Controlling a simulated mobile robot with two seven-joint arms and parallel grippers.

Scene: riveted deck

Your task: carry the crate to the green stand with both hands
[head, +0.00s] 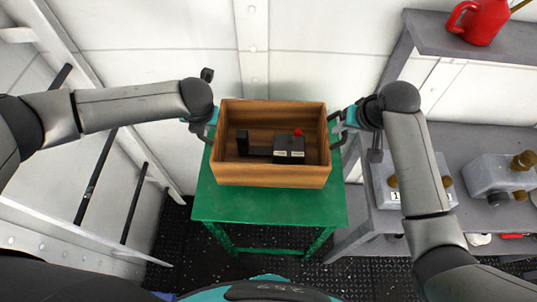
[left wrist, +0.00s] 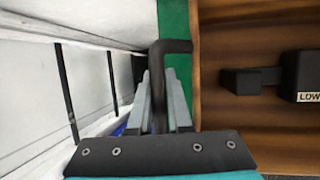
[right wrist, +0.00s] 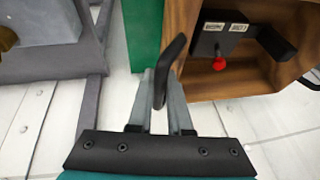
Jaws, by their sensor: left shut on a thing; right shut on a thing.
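The wooden crate (head: 272,174) is over the green stand (head: 270,208), close to level. I cannot tell whether its bottom touches the stand top. A black device with a red knob (head: 289,148) lies inside the crate; it also shows in the right wrist view (right wrist: 215,45). My left gripper (head: 210,124) is shut on the crate's left black handle (left wrist: 168,50). My right gripper (head: 340,122) is shut on the crate's right black handle (right wrist: 172,58). Green stand top shows beside the crate in the left wrist view (left wrist: 173,20) and the right wrist view (right wrist: 143,35).
A grey shelf unit (head: 460,48) stands at the right, with a red can (head: 478,22) on top and grey boxes (head: 500,178) lower down. White wall panels (head: 150,65) are behind. A white rail frame (head: 75,235) is at the left. Dark studded floor (head: 175,230) shows around the stand.

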